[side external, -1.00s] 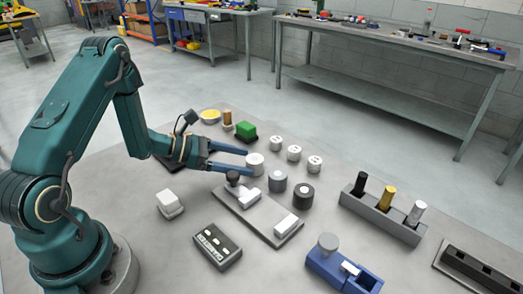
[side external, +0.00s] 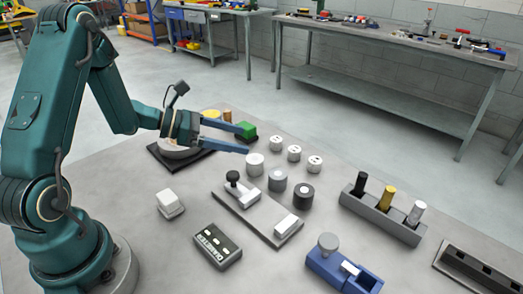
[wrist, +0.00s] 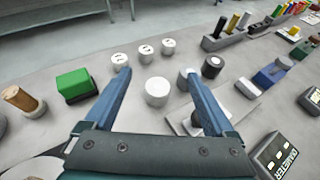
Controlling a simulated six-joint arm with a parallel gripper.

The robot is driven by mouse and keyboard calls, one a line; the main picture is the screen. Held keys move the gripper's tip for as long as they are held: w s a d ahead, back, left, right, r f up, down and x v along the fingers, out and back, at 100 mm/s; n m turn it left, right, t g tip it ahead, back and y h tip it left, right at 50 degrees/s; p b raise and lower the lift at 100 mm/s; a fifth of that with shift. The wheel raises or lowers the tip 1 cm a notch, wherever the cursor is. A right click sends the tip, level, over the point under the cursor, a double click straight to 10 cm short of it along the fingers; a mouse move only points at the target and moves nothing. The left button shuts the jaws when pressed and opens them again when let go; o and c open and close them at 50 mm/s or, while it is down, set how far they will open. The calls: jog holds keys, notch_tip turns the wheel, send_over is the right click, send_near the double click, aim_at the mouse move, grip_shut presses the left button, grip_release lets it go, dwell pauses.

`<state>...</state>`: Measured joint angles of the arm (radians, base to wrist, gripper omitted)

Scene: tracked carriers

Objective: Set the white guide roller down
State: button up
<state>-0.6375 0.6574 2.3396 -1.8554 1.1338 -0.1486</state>
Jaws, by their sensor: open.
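The white guide roller (side external: 255,165) is a plain white cylinder standing upright on the grey table, at the left end of a row with a grey roller (side external: 277,181) and a black roller (side external: 303,196). In the wrist view the white guide roller (wrist: 157,93) stands between the lines of my two blue fingers, with a gap on both sides. My gripper (side external: 246,141) is open and empty, above and back from the roller. In the wrist view my gripper (wrist: 158,73) has its fingers spread wide. Nothing hides the roller.
Three small white cylinders with dark marks (side external: 294,153) stand behind the roller. A green block (side external: 246,130) lies behind my fingers. In front are a grey plate with a black knob (side external: 262,220), a DIAMETER box (side external: 217,246) and a blue fixture (side external: 342,270). A rack (side external: 382,220) stands right.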

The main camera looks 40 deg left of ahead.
aim_at(255, 159)
notch_tip(255, 159, up, 9)
jog(key=s+d+f+m+g+y, duration=0.25)
jog(key=d+m+g, duration=0.7)
jog(key=m, duration=0.55)
jog(key=w+a+r+m+t+y, duration=0.2)
jog(key=w+a+m+y, duration=0.35)
jog(key=m+y, duration=0.25)
jog(key=shift+n+h, duration=0.25)
jog(key=shift+n, duration=0.05)
jog(key=f, duration=1)
jog(key=shift+s+a+f, duration=0.15)
jog(key=shift+s+f, duration=0.2)
jog(key=shift+x, duration=2.7)
